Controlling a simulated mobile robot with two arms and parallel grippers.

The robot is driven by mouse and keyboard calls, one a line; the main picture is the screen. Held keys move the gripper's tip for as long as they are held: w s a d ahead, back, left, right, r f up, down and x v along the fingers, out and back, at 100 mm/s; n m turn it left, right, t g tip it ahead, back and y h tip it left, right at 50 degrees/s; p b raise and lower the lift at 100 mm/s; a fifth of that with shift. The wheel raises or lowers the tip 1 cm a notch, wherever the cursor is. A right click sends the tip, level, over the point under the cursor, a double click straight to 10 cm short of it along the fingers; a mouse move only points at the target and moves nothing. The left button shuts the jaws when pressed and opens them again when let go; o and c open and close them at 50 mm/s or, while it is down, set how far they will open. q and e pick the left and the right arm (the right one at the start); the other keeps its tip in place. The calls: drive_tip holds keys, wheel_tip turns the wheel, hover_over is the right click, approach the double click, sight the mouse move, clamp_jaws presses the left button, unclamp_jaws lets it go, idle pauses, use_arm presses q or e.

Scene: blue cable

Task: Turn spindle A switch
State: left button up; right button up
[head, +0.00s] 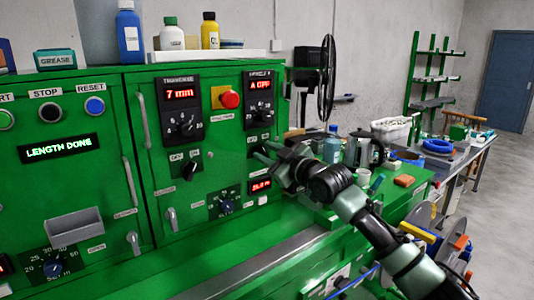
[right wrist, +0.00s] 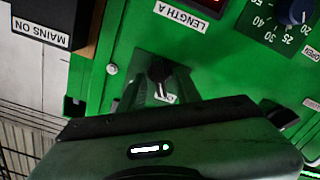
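A black switch knob (right wrist: 159,70) on the green panel shows in the right wrist view, with a small white label partly visible below it. My right gripper (right wrist: 160,84) reaches to the panel with one finger on each side of this knob. The fingers look apart, with narrow gaps beside the knob. My left gripper is not in view.
Another off/on switch (head: 190,169) is left of the gripper, and a red emergency button (head: 230,99) is above it. A small red display (head: 260,187) lies just below. A cluttered bench (head: 420,175) stands at the right.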

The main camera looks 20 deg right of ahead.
drive_tip(key=b+v, duration=0.2)
drive_tip(key=v, duration=0.5)
drive_tip(key=shift+s, duration=0.4)
drive_tip(key=shift+d, duration=0.15)
